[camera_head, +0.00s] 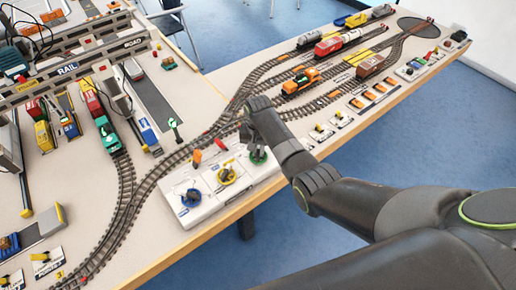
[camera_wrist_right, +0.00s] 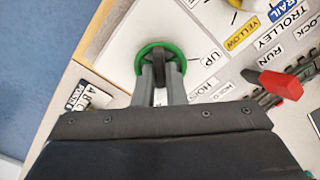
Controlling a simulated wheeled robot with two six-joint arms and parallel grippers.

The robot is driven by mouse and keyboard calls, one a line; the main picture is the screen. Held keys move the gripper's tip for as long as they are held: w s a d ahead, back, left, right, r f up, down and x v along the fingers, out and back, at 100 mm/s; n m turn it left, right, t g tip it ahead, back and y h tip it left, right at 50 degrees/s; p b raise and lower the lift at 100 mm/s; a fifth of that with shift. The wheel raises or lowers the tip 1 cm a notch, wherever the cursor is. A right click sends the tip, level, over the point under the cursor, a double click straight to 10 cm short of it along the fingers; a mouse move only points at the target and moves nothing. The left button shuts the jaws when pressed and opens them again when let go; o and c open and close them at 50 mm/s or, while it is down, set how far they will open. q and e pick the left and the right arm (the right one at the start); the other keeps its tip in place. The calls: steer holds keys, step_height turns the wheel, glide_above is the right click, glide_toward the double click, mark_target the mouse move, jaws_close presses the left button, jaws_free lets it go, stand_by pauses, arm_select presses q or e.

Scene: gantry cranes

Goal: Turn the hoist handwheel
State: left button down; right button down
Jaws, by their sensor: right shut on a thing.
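The hoist handwheel is a green ring, seen close up in the right wrist view (camera_wrist_right: 142,58), with "UP" and a partly hidden "HOIS…" label beside it. In the head view the green wheel (camera_head: 258,157) sits at the right end of a white control panel (camera_head: 205,207), partly covered by my gripper. My right gripper (camera_head: 256,146) comes down on the wheel from above. In the right wrist view its two fingers (camera_wrist_right: 161,72) are shut on the wheel's dark middle part, inside the ring. The fingers hide part of the wheel. My left gripper is not in view.
A yellow wheel (camera_head: 227,175) and a blue wheel (camera_head: 191,197) are on the same panel. A red lever (camera_wrist_right: 280,84) stands near the green wheel. Tracks with an orange locomotive (camera_head: 301,81) run behind. A grey gantry (camera_head: 75,68) stands at the left.

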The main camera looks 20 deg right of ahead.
steer(key=n+p, duration=0.1)
steer(key=n, duration=0.1)
steer(key=n+p, duration=0.1)
steer(key=shift+d+r+n+p, duration=0.1)
steer(key=shift+r+n+p, duration=0.1)
steer(key=shift+n+p, duration=0.6)
steer(key=shift+n, duration=0.8)
steer(key=shift+d+f+n+p, duration=0.1)
steer(key=shift+n+p, duration=0.3)
steer(key=shift+n, duration=0.9)
steer(key=c, duration=1.5)
jaws_free()
